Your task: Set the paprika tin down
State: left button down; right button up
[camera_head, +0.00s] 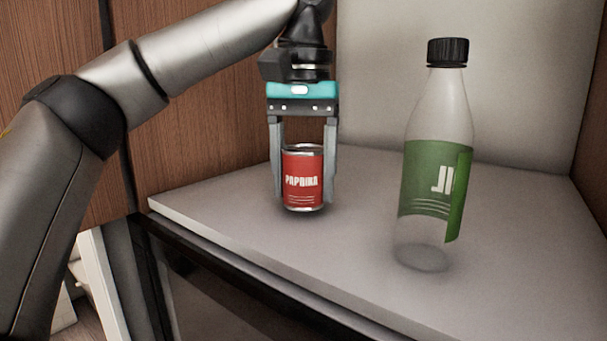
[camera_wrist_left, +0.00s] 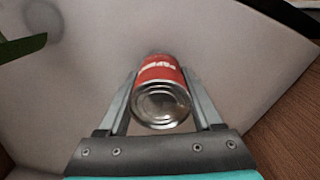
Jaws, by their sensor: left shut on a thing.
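The paprika tin (camera_head: 303,180) is a small red can with a white label and silver rims. It is upright at the left part of the grey shelf surface (camera_head: 370,200), at or very close to that surface; I cannot tell if its base touches. My left gripper (camera_head: 304,190) points down with one finger on each side of the tin and is shut on it. In the left wrist view the tin (camera_wrist_left: 160,95) sits between the two fingers, its metal top facing the camera. My right gripper is not in view.
A clear bottle (camera_head: 435,180) with a green label and black cap stands to the right of the tin, apart from it. A wooden panel (camera_head: 215,110) rises behind on the left. The surface's front edge (camera_head: 270,270) runs along the near side. Room is free between tin and bottle.

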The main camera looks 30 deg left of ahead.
aim_at(304, 148)
pick_arm(q)
jog(key=shift+f+b, duration=0.3)
jog(key=shift+f, duration=0.25)
grip_release()
jog(key=shift+r, duration=0.1)
jog(key=shift+r+p, duration=0.3)
jog(key=shift+r, duration=5.55)
